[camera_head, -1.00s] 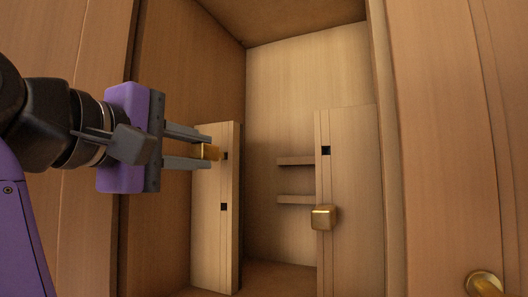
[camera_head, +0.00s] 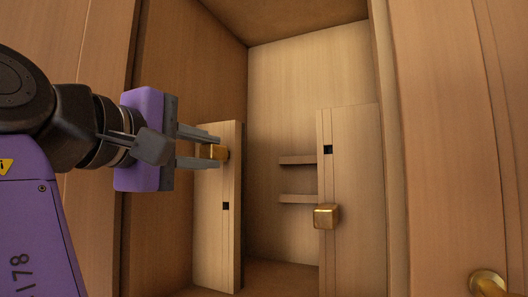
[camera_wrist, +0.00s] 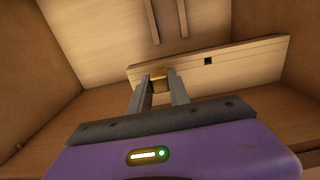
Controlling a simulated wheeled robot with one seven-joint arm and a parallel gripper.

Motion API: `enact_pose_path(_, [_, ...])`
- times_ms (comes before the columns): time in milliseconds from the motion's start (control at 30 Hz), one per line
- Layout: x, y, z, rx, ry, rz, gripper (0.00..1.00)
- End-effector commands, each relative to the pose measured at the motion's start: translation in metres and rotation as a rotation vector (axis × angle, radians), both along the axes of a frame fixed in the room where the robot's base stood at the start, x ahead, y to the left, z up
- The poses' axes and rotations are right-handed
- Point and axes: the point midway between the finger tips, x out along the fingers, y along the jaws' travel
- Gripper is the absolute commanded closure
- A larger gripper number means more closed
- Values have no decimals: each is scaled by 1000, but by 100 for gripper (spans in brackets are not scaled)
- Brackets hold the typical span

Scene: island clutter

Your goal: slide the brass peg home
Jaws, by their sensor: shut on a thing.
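The brass peg (camera_head: 217,152) is a small golden block between the fingertips of my gripper (camera_head: 213,150), which is shut on it. It also shows between the fingers in the wrist view (camera_wrist: 159,85). The peg is at the upper part of the left wooden panel (camera_head: 212,254) and covers the place of its upper dark square hole. I cannot tell how far it is in. The panel's lower square hole (camera_head: 226,206) is uncovered and also shows in the wrist view (camera_wrist: 208,61).
A right wooden panel (camera_head: 352,250) has an uncovered upper square hole (camera_head: 328,150) and another brass block (camera_head: 326,217) at its lower part. Two short ledges (camera_head: 298,160) are on the back wall between the panels. A brass handle (camera_head: 488,284) is at lower right.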

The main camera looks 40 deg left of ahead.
Motion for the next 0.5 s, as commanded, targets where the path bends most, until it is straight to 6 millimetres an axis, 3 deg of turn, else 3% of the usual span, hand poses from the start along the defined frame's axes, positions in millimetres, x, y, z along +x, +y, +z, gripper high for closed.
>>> enact_pose_path(500, [9,3,0,0,1,-1,100])
